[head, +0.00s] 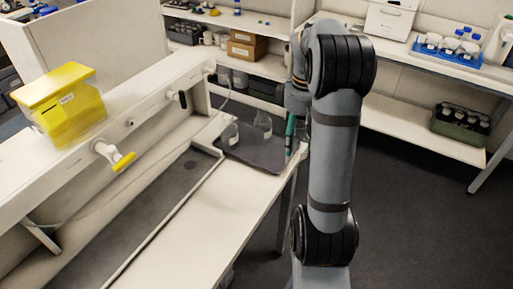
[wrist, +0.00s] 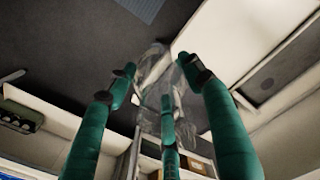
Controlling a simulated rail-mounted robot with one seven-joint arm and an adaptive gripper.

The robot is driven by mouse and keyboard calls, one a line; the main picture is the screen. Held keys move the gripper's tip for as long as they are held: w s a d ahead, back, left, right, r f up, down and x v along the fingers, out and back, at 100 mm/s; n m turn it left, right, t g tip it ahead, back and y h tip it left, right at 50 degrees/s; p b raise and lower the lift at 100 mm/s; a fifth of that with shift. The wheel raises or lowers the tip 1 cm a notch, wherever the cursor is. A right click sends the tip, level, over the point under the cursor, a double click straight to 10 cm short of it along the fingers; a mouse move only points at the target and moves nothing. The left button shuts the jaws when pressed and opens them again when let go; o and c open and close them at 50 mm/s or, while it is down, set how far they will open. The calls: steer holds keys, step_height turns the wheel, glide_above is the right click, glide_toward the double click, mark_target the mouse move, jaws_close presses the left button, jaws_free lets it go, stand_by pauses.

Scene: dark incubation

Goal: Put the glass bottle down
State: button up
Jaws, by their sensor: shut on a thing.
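My gripper (head: 290,140) shows as a sliver of green fingers beside my arm, at the right edge of the dark mat (head: 255,154). In the wrist view its green fingers (wrist: 157,78) are shut around a clear glass bottle (wrist: 152,66). The bottle looks tilted in this view. In the head view my arm and gripper mostly hide the held bottle, and I cannot tell whether it touches anything. Two other clear glass vessels stand on the mat, one at its back (head: 263,124) and one at its left (head: 229,134).
The mat lies at the far end of a white bench (head: 205,222). A ledge with white taps and a yellow-lidded box (head: 68,104) runs along the left. Shelves behind hold a blue tray of bottles (head: 448,48) and a green crate (head: 460,122). The near bench top is clear.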

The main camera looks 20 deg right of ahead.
steer(key=shift+d+f, duration=0.1)
steer(key=shift+d, duration=0.15)
steer(key=shift+w+f, duration=0.2)
steer(key=shift+w, duration=0.15)
steer(key=shift+w+a+f+p, duration=0.45)
steer(key=shift+w+f+p, duration=0.4)
steer(key=shift+w+f, duration=0.9)
steer(key=shift+w+a+f+p, duration=0.45)
steer(key=shift+w+f+p, duration=0.45)
steer(key=shift+w+f, duration=0.9)
steer(key=shift+w+a+f+p, duration=0.45)
steer(key=shift+w+f+p, duration=0.4)
steer(key=shift+w+f, duration=0.9)
steer(key=shift+f, duration=0.15)
steer(key=o, duration=1.3)
